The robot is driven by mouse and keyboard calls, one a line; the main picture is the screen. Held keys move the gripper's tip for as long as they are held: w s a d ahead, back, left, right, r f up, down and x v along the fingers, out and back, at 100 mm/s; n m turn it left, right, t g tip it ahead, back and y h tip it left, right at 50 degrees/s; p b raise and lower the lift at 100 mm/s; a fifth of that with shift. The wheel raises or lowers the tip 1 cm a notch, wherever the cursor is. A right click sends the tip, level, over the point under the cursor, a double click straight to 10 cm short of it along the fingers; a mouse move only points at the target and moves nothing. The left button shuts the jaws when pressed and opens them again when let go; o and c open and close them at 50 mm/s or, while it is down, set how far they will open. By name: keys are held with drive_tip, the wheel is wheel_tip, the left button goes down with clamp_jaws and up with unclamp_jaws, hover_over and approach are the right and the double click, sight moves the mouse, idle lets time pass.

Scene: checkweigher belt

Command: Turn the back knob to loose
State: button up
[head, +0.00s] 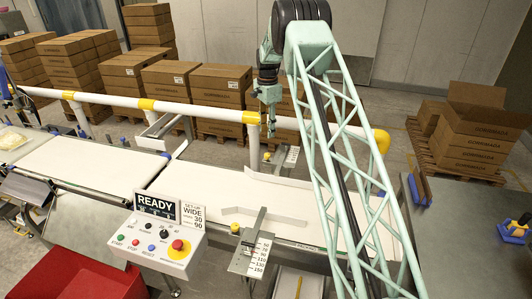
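The back guide's scale plate (289,156) stands at the far edge of the white belt. A small yellowish knob (267,156) shows at its left side; its turn position is too small to read. My gripper (270,134) hangs pointing down just above and behind this knob, apart from it as far as I can see. Its fingers are small and seen edge-on, so their opening is unclear. The front guide's scale plate (252,257) is at the near belt edge, with a yellow and black knob (235,229) at its left.
A white rail (205,112) with yellow bands runs behind the belt (215,190). A control box (160,243) with a READY display (157,207) stands in front, beside a red bin (75,275). Stacked cartons (215,85) stand behind the rail. A dark table (465,225) is at right.

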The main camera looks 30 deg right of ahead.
sight(267, 154)
drive_tip(key=shift+f, duration=0.15)
drive_tip(key=shift+f+p, duration=0.95)
drive_tip(key=shift+f, duration=5.75)
drive_tip(key=shift+c, duration=0.3)
drive_tip(key=c, duration=0.8)
